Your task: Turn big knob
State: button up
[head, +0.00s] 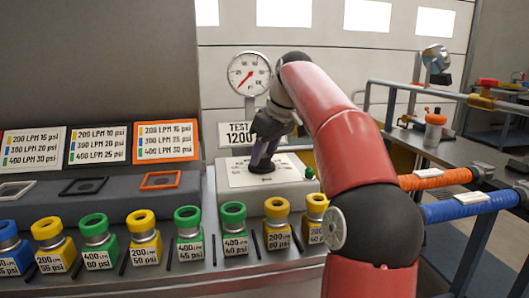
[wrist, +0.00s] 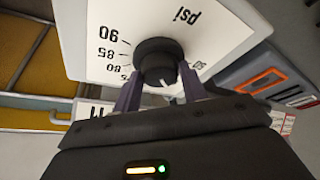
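The big knob (wrist: 157,62) is black and round, with a white pointer mark, on a white dial plate (wrist: 95,20) marked in psi. Its pointer faces the lower edge of the wrist view, between the numbers at left and right. My gripper (wrist: 160,80) has its two purple fingers on either side of the knob, close against its sides. I cannot tell whether they press on it. In the head view my gripper (head: 265,155) points down onto the knob (head: 262,167), which is mostly hidden by the fingers.
A small green knob (head: 310,173) is at the dial box's right. Several labelled yellow, green and blue fittings (head: 188,235) line the front. Orange and blue hoses (head: 470,207) lie right of my arm.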

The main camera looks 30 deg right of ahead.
jog(key=c, duration=0.4)
jog(key=m, duration=0.1)
jog(key=m+h+p, duration=0.1)
jog(key=m, duration=0.1)
jog(key=m+h, duration=0.1)
jog(key=m, duration=0.1)
jog(key=shift+a, duration=0.3)
jog(key=m, duration=0.2)
jog(key=m+h, duration=0.1)
jog(key=m, duration=0.1)
jog(key=m+h, duration=0.1)
jog(key=m, duration=0.1)
jog(key=shift+w+a+m+p, duration=0.1)
jog(key=shift+a+m+p, duration=0.2)
jog(key=shift+m, duration=0.1)
jog(key=m+g+h, duration=0.1)
jog(key=m, duration=0.2)
jog(key=m+g, duration=0.1)
jog(key=m, duration=0.2)
jog(key=shift+w+h, duration=0.2)
jog(key=shift+h, duration=0.2)
jog(key=m+g, duration=0.1)
jog(key=m, duration=0.2)
jog(key=m+g, duration=0.2)
jog(key=m, duration=0.1)
jog(key=shift+w+m+h, duration=0.2)
jog(key=shift+m+h, duration=0.1)
jog(key=shift+m, duration=0.1)
